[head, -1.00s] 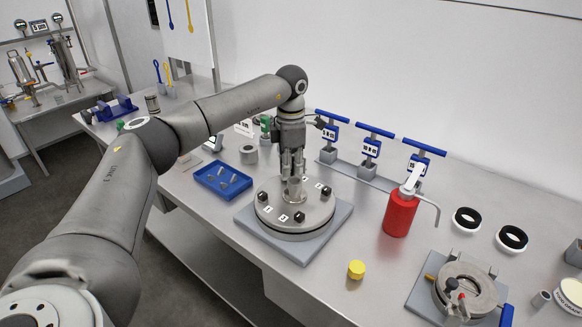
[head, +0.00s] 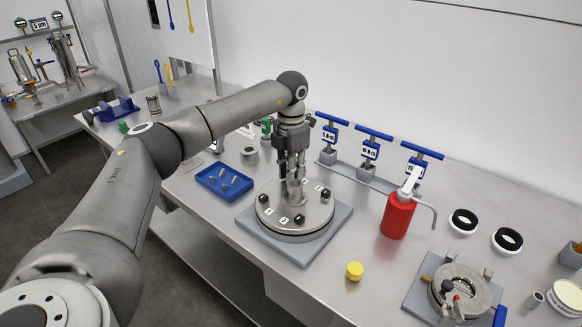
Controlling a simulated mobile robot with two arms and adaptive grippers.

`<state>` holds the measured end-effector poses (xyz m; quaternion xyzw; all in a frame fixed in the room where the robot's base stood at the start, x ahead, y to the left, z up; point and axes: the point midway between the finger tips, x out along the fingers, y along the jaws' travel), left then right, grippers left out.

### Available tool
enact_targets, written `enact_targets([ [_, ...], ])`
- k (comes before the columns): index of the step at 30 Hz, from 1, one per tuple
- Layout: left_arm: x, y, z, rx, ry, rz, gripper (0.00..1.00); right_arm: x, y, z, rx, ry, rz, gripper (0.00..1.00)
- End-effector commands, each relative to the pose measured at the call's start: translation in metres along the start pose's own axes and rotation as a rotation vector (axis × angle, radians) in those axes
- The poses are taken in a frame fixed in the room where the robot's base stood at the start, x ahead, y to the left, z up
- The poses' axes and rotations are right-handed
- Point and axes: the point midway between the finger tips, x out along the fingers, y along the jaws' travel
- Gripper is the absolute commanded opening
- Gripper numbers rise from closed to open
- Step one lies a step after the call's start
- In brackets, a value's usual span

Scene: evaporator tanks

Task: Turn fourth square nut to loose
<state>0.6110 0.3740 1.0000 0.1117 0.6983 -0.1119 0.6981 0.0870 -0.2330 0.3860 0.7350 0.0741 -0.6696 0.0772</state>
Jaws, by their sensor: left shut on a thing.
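A round metal flange (head: 268,224) stands on a grey square base plate (head: 335,230) on the bench. Dark square nuts sit around its top: one at the left (head: 263,198), one at the front (head: 299,219) and one at the right (head: 325,194). Small white number labels lie beside them. A metal post (head: 297,199) rises in the middle. My left gripper (head: 292,182) points down at the back of the flange, behind the post. It is shut on a square nut there, which the fingers and the post hide. My right gripper is out of view.
A blue tray (head: 207,189) with small metal parts lies to the left. A red bottle (head: 398,216) and a yellow cap (head: 355,271) stand to the right. Blue-handled tools (head: 371,150) stand in a rack behind. Black-and-white rings (head: 463,222) lie further right.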

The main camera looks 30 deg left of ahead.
Motion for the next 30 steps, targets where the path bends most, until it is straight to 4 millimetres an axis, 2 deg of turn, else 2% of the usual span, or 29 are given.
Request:
enact_targets([
  [9, -0.0010, 0.0002, 0.0005, -0.115, -0.002, 0.000, 0.00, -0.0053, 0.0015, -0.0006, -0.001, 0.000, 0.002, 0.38],
  [23, -0.0011, 0.0004, 0.0007, -0.131, -0.003, 0.001, 0.00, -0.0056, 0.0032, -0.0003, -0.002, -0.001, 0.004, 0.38],
  [24, -0.0011, 0.0004, 0.0007, -0.131, -0.003, 0.001, 0.17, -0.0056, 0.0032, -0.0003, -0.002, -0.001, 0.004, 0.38],
  [29, -0.0008, 0.0003, 0.0005, -0.130, -0.002, 0.000, 0.38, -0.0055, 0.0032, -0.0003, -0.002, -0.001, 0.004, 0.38],
  [30, -0.0007, 0.0003, 0.0004, -0.130, -0.002, 0.000, 0.38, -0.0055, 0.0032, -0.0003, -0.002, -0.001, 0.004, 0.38],
])
